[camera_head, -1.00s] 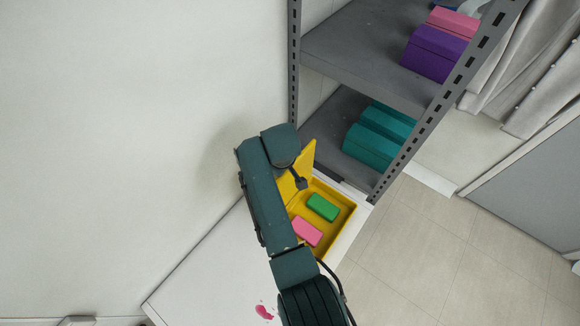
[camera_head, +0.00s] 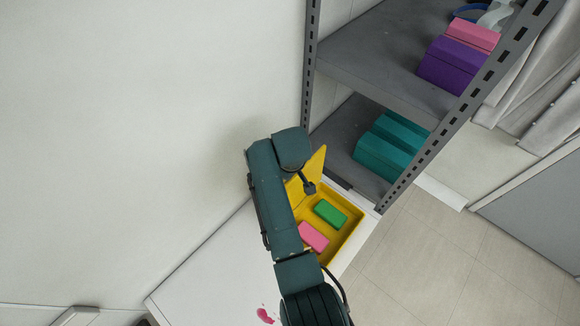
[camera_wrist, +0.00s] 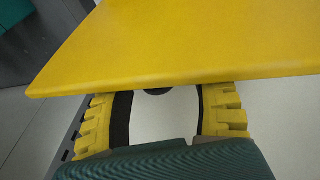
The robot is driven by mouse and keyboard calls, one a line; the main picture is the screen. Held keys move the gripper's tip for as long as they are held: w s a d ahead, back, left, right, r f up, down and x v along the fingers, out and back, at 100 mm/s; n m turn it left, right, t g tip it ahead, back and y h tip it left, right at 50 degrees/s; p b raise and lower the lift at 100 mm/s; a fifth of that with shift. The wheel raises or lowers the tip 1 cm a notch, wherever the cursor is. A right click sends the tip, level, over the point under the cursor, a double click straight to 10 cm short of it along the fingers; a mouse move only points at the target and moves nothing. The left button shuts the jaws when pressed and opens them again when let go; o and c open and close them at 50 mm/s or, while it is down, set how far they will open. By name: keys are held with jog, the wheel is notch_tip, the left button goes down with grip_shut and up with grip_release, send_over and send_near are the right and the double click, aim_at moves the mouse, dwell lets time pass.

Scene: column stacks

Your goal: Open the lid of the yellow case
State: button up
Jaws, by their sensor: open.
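The yellow case (camera_head: 346,241) sits on the white table, its lid (camera_head: 316,168) raised and the inside showing. A green block (camera_head: 330,214) and a pink block (camera_head: 313,237) lie in it. My arm hides part of the case and most of the lid. In the wrist view the lid (camera_wrist: 190,40) fills the upper part as a broad yellow panel. My gripper (camera_wrist: 160,92) shows below it, with yellow ridged fingers spread apart and nothing visible between them. The lid's edge crosses in front of the fingertips; whether they touch it I cannot tell.
A grey shelf rack (camera_head: 370,55) stands close behind the case. It holds teal boxes (camera_head: 390,148) low down and purple (camera_head: 450,65) and pink boxes above. The white table (camera_head: 215,270) has bare room on the left, with a pink mark near its front.

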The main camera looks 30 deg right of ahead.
jog(key=v, duration=1.1)
jog(key=shift+a+r, duration=0.1)
jog(key=shift+r, duration=0.15)
